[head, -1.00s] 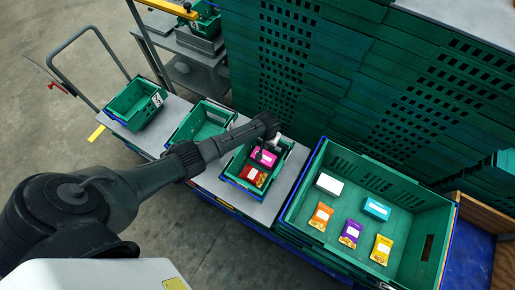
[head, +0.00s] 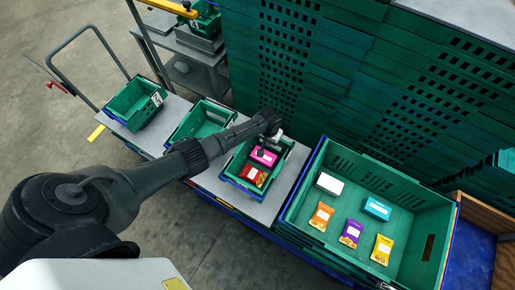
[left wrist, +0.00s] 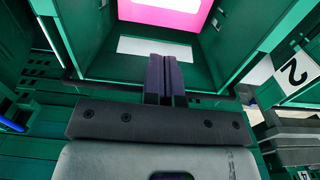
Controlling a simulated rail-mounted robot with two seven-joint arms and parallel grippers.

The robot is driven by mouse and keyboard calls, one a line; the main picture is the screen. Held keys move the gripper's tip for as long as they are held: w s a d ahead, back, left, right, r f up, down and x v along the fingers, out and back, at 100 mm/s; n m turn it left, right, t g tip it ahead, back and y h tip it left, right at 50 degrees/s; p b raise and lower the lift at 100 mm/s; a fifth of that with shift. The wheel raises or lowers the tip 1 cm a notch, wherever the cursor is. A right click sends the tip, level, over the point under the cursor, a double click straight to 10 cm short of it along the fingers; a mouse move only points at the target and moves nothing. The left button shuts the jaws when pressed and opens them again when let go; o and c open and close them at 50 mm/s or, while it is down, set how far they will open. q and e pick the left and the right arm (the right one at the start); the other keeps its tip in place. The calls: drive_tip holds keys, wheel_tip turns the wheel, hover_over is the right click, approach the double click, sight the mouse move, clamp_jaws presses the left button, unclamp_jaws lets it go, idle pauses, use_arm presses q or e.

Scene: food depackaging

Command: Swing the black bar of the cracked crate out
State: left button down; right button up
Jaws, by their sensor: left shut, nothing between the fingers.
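My left gripper (head: 264,150) is over the far side of a small green crate (head: 228,172) on the grey table. In the left wrist view its two dark fingers (left wrist: 165,78) are pressed together with nothing between them, over the crate (left wrist: 225,45) near its rim. The crate holds a pink package (head: 262,157) and a red package (head: 253,175); the pink one also shows in the left wrist view (left wrist: 165,14). No crack is clear to me on any crate. My right gripper is not in view.
Two more small green crates, one at the far left (head: 118,105) and one in the middle (head: 180,138), stand along the table. A large green crate (head: 420,200) with several packages stands at the right. Stacked green crates (head: 330,50) wall off the back.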

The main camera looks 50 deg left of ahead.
use_arm(q)
drive_tip(key=shift+w+f, duration=0.1)
drive_tip(key=shift+w, duration=0.05)
drive_tip(key=shift+w+a+b, duration=0.15)
drive_tip(key=shift+w+b, duration=0.3)
drive_tip(key=shift+b, duration=0.05)
idle(0.8)
wheel_tip(320, 180, up, 8)
drive_tip(key=s+p, duration=0.1)
drive_tip(key=p, duration=0.8)
drive_tip(key=shift+p, duration=0.35)
